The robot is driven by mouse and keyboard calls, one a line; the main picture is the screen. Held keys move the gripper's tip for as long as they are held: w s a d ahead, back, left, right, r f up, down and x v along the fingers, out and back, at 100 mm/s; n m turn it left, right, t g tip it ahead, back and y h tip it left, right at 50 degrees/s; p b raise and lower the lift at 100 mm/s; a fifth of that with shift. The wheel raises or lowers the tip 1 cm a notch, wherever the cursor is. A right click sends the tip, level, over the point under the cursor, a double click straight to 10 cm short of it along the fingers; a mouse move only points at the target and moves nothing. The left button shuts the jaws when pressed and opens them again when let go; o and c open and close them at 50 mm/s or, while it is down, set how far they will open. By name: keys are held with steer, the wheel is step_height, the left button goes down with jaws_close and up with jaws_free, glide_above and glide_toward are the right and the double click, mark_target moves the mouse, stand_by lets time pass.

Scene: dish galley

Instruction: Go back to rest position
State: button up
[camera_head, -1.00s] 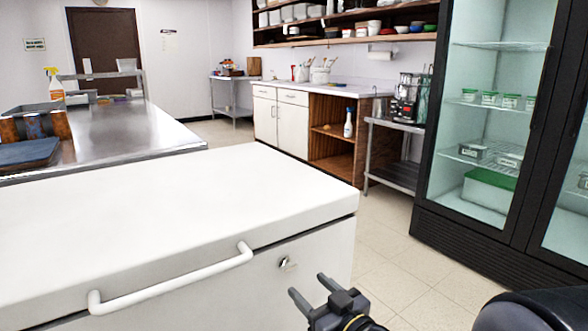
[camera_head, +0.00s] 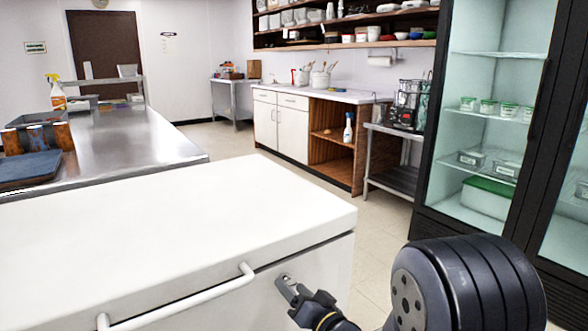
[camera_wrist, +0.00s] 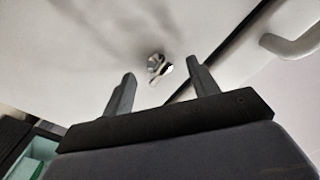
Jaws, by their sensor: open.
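My gripper (camera_head: 285,287) is in front of the white chest freezer's front face, at the lower middle of the head view. In the wrist view my gripper (camera_wrist: 162,88) has its two fingers spread apart with nothing held between them. A small metal lock with a key (camera_wrist: 157,65) shows on the freezer front just beyond the fingertips. I cannot tell whether a finger touches it. In the head view the gripper overlaps the lock area. The freezer lid (camera_head: 190,215) lies shut, with a white bar handle (camera_head: 185,302) on its front.
A steel table (camera_head: 130,135) with a spray bottle and trays stands behind the freezer at left. A glass-door fridge (camera_head: 480,120) stands at right. A cabinet (camera_head: 285,125) and shelves line the back. Tiled floor (camera_head: 375,245) lies free between freezer and fridge.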

steer(key=shift+r+m+p, duration=0.2)
steer(key=shift+m+p, duration=0.6)
steer(key=shift+m, duration=0.2)
steer(key=p+v, duration=0.1)
steer(key=v, duration=0.9)
steer(key=shift+s+d+f+h, duration=0.2)
steer(key=shift+s+h, duration=0.1)
steer(key=shift+h, duration=0.1)
steer(key=shift+d, duration=0.1)
